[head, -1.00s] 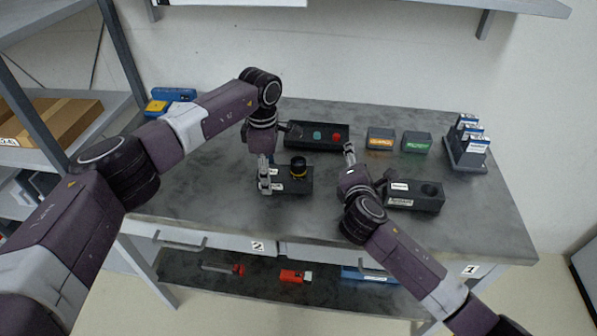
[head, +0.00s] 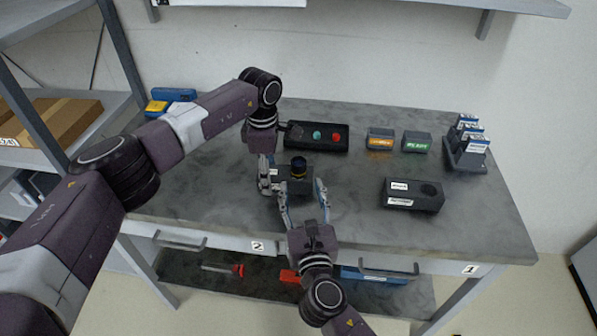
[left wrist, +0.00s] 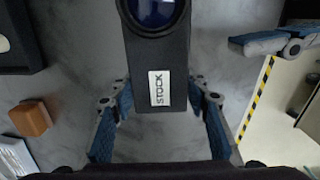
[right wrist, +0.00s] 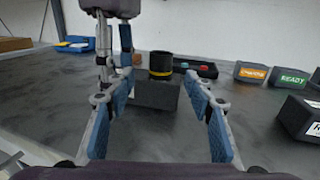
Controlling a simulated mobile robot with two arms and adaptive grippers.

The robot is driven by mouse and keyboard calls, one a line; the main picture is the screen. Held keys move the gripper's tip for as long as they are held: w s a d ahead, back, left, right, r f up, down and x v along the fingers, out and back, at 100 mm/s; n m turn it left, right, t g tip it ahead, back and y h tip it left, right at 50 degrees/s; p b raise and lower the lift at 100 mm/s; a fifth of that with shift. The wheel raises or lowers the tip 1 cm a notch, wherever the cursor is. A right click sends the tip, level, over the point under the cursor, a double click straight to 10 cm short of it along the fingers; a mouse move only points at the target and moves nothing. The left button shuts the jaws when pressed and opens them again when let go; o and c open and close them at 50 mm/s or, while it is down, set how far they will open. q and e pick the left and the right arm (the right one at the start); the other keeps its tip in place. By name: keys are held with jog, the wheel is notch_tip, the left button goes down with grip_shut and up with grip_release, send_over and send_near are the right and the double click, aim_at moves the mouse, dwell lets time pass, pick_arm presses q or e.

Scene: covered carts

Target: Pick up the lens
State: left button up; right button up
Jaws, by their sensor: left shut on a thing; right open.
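The lens (head: 298,165) is a short dark cylinder with a yellow band, standing upright in a black block labelled STOCK (left wrist: 176,75). From above, its dark blue glass (left wrist: 153,12) shows in the left wrist view. My left gripper (head: 268,185) is shut on the left end of the stock block. My right gripper (head: 305,197) is open and empty in front of the block, its fingers pointing at it. In the right wrist view the lens (right wrist: 161,64) and block (right wrist: 155,95) stand between and beyond the open fingers.
A second black block with an empty round hole (head: 412,196) lies to the right. Behind are a box with teal and red buttons (head: 317,136), an orange-labelled box (head: 380,139), a READY box (head: 416,142) and a rack (head: 465,157). The table front right is clear.

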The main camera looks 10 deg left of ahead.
aim_at(299, 174)
jog(key=x, duration=0.8)
jog(key=shift+w+f, duration=0.15)
jog(key=shift+c, duration=0.7)
grip_shut()
